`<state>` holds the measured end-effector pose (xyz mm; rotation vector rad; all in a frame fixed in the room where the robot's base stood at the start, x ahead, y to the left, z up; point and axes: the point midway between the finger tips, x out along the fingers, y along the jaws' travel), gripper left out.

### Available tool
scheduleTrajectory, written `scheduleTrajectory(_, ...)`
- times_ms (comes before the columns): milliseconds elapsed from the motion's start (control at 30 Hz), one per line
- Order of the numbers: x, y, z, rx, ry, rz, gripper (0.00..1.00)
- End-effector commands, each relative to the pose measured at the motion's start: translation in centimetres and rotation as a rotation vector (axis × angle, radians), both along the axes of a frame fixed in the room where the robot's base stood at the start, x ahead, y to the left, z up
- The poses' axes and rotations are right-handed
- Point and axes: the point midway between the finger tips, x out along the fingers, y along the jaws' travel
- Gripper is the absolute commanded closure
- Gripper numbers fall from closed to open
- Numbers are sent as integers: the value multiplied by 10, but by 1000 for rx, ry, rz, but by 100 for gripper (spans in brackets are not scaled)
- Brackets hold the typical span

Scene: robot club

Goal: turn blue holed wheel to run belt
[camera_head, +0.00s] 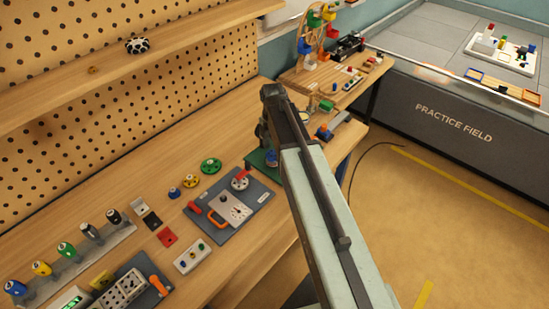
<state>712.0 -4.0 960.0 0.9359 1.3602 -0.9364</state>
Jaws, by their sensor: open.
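A small blue round part (271,157) shows beside a dark green base (257,163) on the bench, largely behind my arm. It may be the blue holed wheel, but I cannot make out its holes. Another blue part (323,134) shows with orange beside a grey strip (341,118), right of my arm. I cannot tell which of them belongs to the belt. My gripper (263,138) points down at the far end of my arm, just above the green base, open and mostly hidden by the arm. No contact with the blue part can be made out.
A grey panel (257,205) with a dial and orange handle lies left of my arm. Green (210,166) and yellow (191,181) wheels lie beside it. A pegboard (60,150) stands behind.

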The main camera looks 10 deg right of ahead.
Motion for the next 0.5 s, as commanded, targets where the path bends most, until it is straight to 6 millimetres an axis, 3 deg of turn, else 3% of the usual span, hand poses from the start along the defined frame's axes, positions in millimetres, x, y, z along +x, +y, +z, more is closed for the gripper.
scheduleTrajectory(33,0,0,-9,0,0,0,31)
scheduleTrajectory(300,0,1,-7,0,0,0,31)
scheduleTrajectory(500,0,1,-7,0,-1,1,86)
